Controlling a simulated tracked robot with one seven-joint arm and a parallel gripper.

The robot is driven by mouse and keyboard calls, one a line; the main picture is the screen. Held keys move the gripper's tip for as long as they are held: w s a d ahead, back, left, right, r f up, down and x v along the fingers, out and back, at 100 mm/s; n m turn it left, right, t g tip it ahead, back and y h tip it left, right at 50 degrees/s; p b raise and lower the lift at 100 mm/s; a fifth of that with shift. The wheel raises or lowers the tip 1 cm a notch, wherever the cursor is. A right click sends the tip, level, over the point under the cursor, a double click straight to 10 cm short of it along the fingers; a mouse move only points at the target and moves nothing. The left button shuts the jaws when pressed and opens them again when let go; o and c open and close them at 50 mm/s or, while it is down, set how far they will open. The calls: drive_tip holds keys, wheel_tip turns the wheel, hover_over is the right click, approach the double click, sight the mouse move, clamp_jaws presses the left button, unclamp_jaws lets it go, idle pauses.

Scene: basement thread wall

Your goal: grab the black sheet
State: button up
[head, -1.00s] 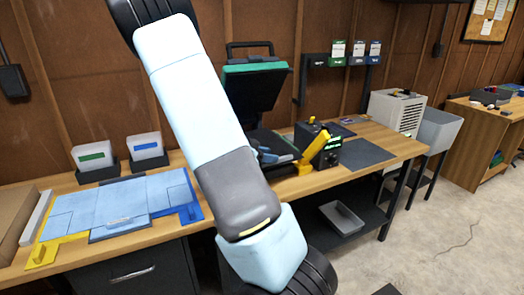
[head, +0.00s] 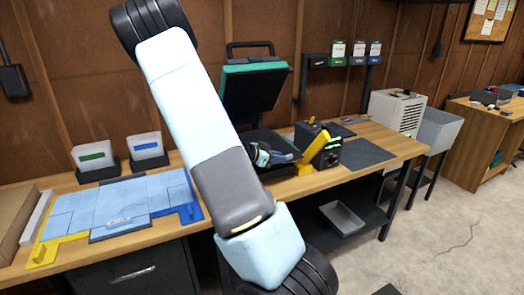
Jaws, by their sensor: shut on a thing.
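My arm crosses the view and hides part of the heat press (head: 255,88), whose green-edged upper plate is raised. My gripper (head: 264,157) shows only as a small light-blue and dark piece just right of the arm, low over the press's bed. It is shut on a dark, flat thing, which I take to be the black sheet (head: 266,139); the fingertips and the grip are too small and covered to make out. The sheet's left part is hidden behind my arm.
A yellow lever (head: 314,148) and a black box (head: 309,134) stand right of the gripper. A dark mat (head: 366,154) lies on the bench (head: 398,140) further right. A light-blue board (head: 75,213) with yellow and blue edges lies on the left.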

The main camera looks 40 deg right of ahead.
clamp_jaws()
drive_tip(key=shift+r, duration=0.1)
